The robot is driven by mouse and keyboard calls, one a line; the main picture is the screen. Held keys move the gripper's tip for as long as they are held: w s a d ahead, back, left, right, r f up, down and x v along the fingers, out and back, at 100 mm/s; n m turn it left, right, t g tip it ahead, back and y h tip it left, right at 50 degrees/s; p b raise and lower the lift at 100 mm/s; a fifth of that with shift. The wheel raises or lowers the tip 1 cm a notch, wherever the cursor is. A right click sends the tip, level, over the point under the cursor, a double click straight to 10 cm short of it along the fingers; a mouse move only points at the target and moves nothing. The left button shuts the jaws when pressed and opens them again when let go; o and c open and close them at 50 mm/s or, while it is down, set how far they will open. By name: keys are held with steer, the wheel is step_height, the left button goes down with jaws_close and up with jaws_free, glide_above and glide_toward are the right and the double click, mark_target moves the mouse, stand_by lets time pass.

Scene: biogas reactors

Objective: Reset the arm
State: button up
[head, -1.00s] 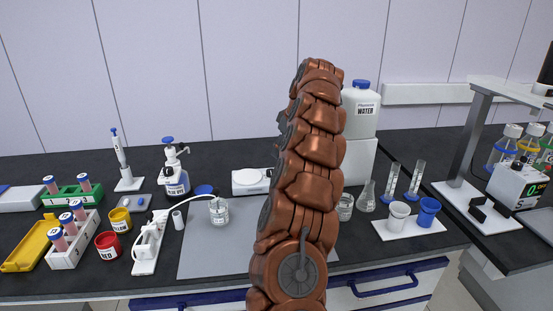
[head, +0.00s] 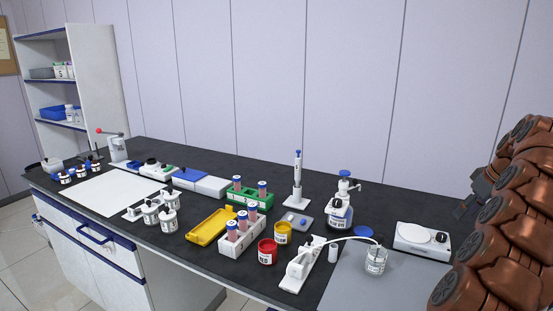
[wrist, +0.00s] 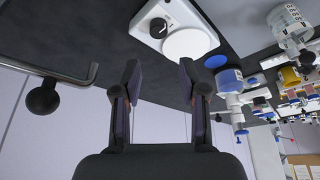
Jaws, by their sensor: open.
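My gripper (wrist: 160,68) shows in the wrist view with its two dark fingers apart and nothing between them. That view looks upside down, with the bench at the top and the wall below. The white scale (wrist: 187,43) with a round plate and dark knob lies beyond the fingertips, apart from them. In the head view my copper arm fills the right edge, beside the same scale (head: 423,240). A dark part of the arm's end shows there, but the fingers cannot be made out.
The dispenser bottle (head: 340,214), pipette stand (head: 297,199), beaker (head: 376,262), red jar (head: 267,252) and yellow tray (head: 207,226) crowd the bench. The dispenser also shows in the wrist view (wrist: 233,100). A metal rod with a black ball (wrist: 42,97) is left there. A shelf (head: 98,88) stands far left.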

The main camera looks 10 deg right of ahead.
steer(key=w+a+r+n+g+y+p, duration=0.1)
steer(key=a+r, duration=0.1)
steer(key=a, duration=0.7)
steer(key=w+a+r+y+p, duration=0.1)
steer(key=a+r, duration=0.1)
steer(key=a, duration=0.8)
steer(key=s+a+r+g+p, duration=0.1)
steer(key=s+a, duration=0.2)
steer(key=a, duration=0.4)
steer(key=s+a+g+p, duration=0.1)
steer(key=s+a, duration=0.2)
steer(key=a, duration=0.5)
steer(key=s+a+f+g+h+p, duration=0.1)
steer(key=s+a+f+g, duration=0.1)
steer(key=s+a, duration=0.85)
steer(key=s+f+m+h+p, duration=0.1)
steer(key=s+f, duration=0.2)
steer(key=s, duration=0.6)
steer(key=s+f+m+g+p, duration=0.1)
steer(key=s+f, duration=0.2)
steer(key=s, duration=0.7)
steer(key=shift+s+a+f+m+h, duration=0.2)
steer(key=shift+s+f+m+h, duration=0.1)
steer(key=shift+f+m+h, duration=0.1)
steer(key=shift+d, duration=0.1)
